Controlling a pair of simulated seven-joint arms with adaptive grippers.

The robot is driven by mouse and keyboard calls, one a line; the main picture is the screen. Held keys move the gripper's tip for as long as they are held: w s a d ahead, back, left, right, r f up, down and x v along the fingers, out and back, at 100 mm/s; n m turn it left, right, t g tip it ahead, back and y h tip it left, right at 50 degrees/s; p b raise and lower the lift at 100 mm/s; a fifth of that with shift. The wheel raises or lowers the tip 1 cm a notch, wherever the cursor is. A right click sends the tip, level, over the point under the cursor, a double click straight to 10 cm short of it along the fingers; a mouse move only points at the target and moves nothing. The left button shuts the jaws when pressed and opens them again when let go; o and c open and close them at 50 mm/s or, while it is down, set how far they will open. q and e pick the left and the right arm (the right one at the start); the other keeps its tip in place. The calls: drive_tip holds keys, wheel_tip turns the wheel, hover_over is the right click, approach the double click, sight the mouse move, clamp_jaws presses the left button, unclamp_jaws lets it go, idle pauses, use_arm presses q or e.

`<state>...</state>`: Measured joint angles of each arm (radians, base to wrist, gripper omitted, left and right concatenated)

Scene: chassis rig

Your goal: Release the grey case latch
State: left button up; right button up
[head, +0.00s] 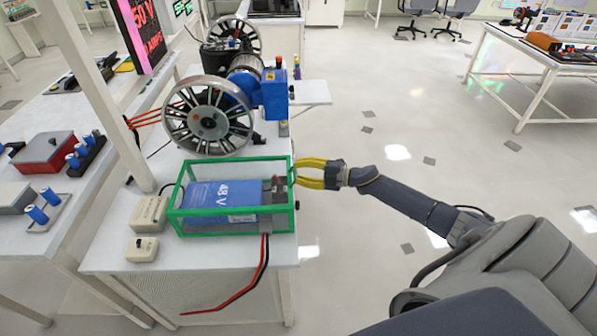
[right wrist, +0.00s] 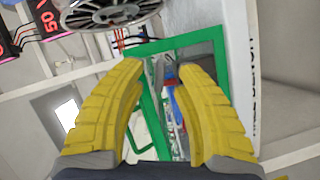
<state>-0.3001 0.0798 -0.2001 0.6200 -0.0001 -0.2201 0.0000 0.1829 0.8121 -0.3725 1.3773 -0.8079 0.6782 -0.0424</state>
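A green-framed, clear-sided case (head: 230,233) stands on the white bench, with a blue 48 V battery (head: 215,196) inside. My right gripper (head: 297,172) is at the case's right end, its two yellow fingers apart around its upper edge region. In the right wrist view, the open fingertips (right wrist: 157,70) stand either side of a small grey piece by the green frame (right wrist: 150,47), which looks like the latch (right wrist: 159,72). I cannot tell whether a finger touches it. In the head view the fingers and frame hide the latch. My left gripper is not in view.
A spoked-wheel motor rig (head: 208,118) stands just behind the case. Two beige boxes (head: 148,214) sit left of it. Red and black cables (head: 262,268) hang over the bench's front edge. A post (head: 100,90) rises at left. The floor to the right is open.

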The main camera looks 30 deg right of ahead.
drive_tip(key=shift+w+a, duration=0.2)
drive_tip(key=shift+c, duration=0.3)
clamp_jaws()
